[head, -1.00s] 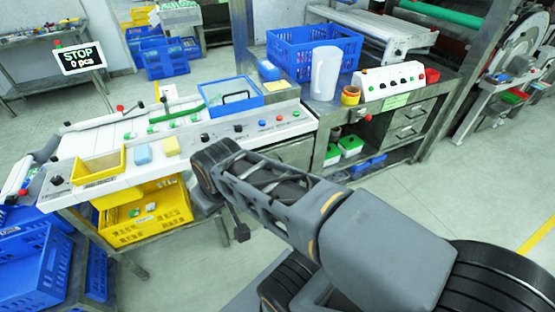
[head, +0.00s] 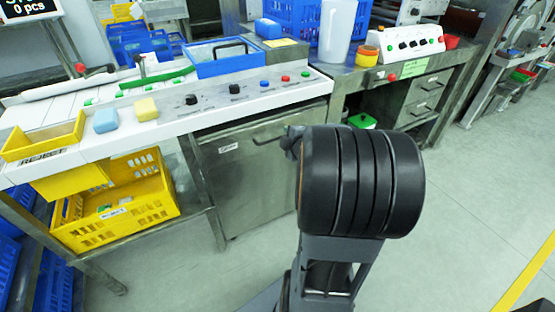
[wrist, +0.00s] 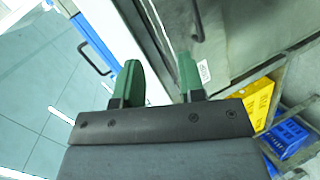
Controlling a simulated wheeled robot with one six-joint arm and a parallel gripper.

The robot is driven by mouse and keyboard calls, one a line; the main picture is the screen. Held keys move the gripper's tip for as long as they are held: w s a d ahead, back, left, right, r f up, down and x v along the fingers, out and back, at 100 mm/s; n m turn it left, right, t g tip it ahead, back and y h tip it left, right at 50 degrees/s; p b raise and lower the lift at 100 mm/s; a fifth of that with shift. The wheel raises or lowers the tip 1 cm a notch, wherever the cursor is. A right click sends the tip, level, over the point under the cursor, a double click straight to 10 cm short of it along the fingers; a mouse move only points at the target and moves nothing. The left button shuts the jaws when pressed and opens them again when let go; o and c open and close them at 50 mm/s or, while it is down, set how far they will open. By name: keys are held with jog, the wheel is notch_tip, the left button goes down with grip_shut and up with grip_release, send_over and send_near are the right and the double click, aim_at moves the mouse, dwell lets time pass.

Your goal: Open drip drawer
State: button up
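A grey metal front (head: 250,185) with a small label too small to read sits under the white control panel; it looks like the drip drawer and is closed. Its dark bar handle (head: 268,138) is near the top edge. In the wrist view the grey front (wrist: 240,30) shows with a dark handle (wrist: 197,22) and white label. My gripper (wrist: 160,82) is open, its two green fingers apart and nothing between them. The handle lies beyond the right finger, not between the fingers. In the head view my arm's black joint hides most of the gripper.
Above is the white panel (head: 255,95) with knobs and a blue tray (head: 228,58). A yellow crate (head: 120,215) stands on the left shelf under the bench. A second bench with drawers (head: 425,90) is at right. Floor on the right is clear.

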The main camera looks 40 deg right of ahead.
aim_at(278, 138)
notch_tip(278, 138, down, 7)
jog(key=s+d+n+t+y+b, duration=0.1)
jog(key=d+n+t+y+b, duration=0.1)
jog(key=n+b, duration=0.2)
jog(key=b+x, duration=0.1)
jog(key=x, duration=0.5)
jog(key=b+x, duration=0.2)
jog(key=x, duration=0.5)
jog(key=shift+w+d+f, duration=0.15)
jog(key=shift+w+d, duration=0.05)
jog(key=shift+d, duration=0.1)
grip_shut()
